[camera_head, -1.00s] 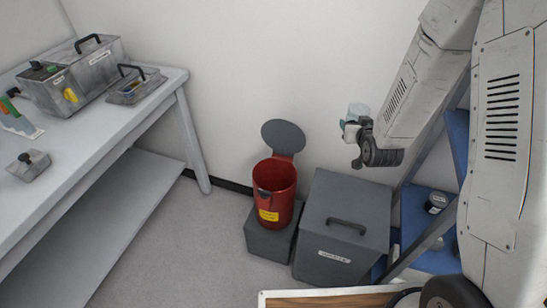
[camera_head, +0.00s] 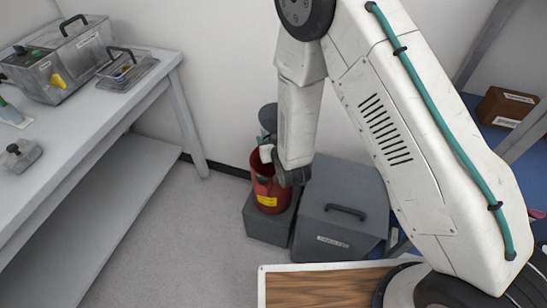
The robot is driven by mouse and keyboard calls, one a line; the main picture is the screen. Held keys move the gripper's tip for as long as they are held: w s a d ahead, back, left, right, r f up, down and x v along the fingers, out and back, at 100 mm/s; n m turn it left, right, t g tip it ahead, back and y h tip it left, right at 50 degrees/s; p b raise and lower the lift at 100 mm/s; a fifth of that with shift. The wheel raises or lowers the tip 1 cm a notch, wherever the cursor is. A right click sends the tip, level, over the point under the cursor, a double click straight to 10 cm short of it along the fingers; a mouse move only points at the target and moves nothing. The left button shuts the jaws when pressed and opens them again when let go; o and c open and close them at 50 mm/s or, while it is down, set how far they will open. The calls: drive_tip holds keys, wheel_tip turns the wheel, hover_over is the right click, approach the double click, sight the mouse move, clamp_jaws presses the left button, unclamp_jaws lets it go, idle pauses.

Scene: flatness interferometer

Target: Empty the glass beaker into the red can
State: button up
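The red can (camera_head: 264,186) has a yellow label and stands on a dark grey block below the wall. My arm comes down from the top, and my gripper (camera_head: 266,153) is over the can's mouth, covering part of its rim. The can's raised grey lid (camera_head: 268,118) shows only in part behind the arm. I cannot make out the glass beaker clearly now; the arm and gripper hide that spot or it blends with the lid. The fingers are too small and covered to show whether they are open or shut.
A dark grey box (camera_head: 340,208) with a handle stands right of the can. A grey bench (camera_head: 150,95) with metal cases is at the left. A brown box (camera_head: 505,107) sits on a blue shelf at the right. The floor (camera_head: 190,235) between bench and can is clear.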

drive_tip(key=s+a+f+m+h, duration=0.1)
drive_tip(key=s+a+f, duration=0.2)
drive_tip(key=a+f, duration=0.4)
drive_tip(key=a, duration=0.4)
drive_tip(key=shift+s+a+f+t, duration=0.2)
drive_tip(key=shift+a+t, duration=0.05)
drive_tip(key=shift+t, duration=0.05)
drive_tip(key=shift+d+r, duration=0.1)
drive_tip(key=shift+d, duration=0.05)
drive_tip(key=shift+w+d+r+m+g+y+p, duration=0.15)
drive_tip(key=shift+d+r+m+g+y, duration=0.4)
drive_tip(key=shift+m+y, duration=0.7)
drive_tip(key=shift+w+d+r+m+g+y+p, duration=0.1)
drive_tip(key=shift+w+d+r+m+g+y, duration=0.3)
drive_tip(key=shift+m+y, duration=0.85)
drive_tip(key=shift+w+d+r+m+g+y+p, duration=0.1)
drive_tip(key=shift+d+r+m+g+y, duration=0.5)
drive_tip(key=shift+m, duration=1.1)
drive_tip(key=shift+d+f+m+y, duration=0.1)
drive_tip(key=shift+f+m+y, duration=0.2)
drive_tip(key=shift+m+y, duration=0.1)
